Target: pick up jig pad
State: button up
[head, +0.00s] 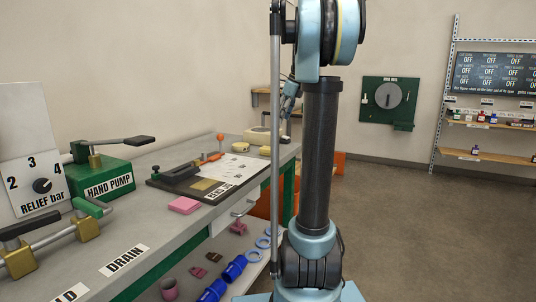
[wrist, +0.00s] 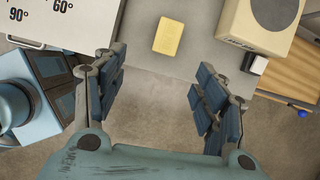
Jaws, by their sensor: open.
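A yellow pad (wrist: 169,36) lies flat on the grey bench top in the wrist view, apart from and beyond my fingertips. My gripper (wrist: 161,82) is open and empty, its two dark-padded fingers spread left and right below the pad. In the head view a small yellow piece (head: 265,151) near the bench's far end looks like the same pad. A pink pad (head: 184,205) lies on the bench by the black jig board (head: 160,184). No label shows which one is the jig pad.
A beige box with a dark disc (wrist: 270,20) stands right of the yellow pad. A white angle chart (wrist: 65,20) lies to its left. The green hand pump (head: 100,180) stands on the near bench. Blue fittings (head: 233,268) lie on the lower shelf.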

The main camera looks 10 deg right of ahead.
aim_at(269, 147)
jog(key=shift+m, duration=0.5)
jog(key=x, duration=0.5)
jog(key=w+x, duration=0.1)
jog(key=x, duration=1.1)
jog(key=shift+w+d, duration=0.25)
jog(key=shift+d, duration=0.05)
jog(key=c, duration=1.2)
notch_tip(269, 147, up, 10)
jog(key=shift+r, duration=0.1)
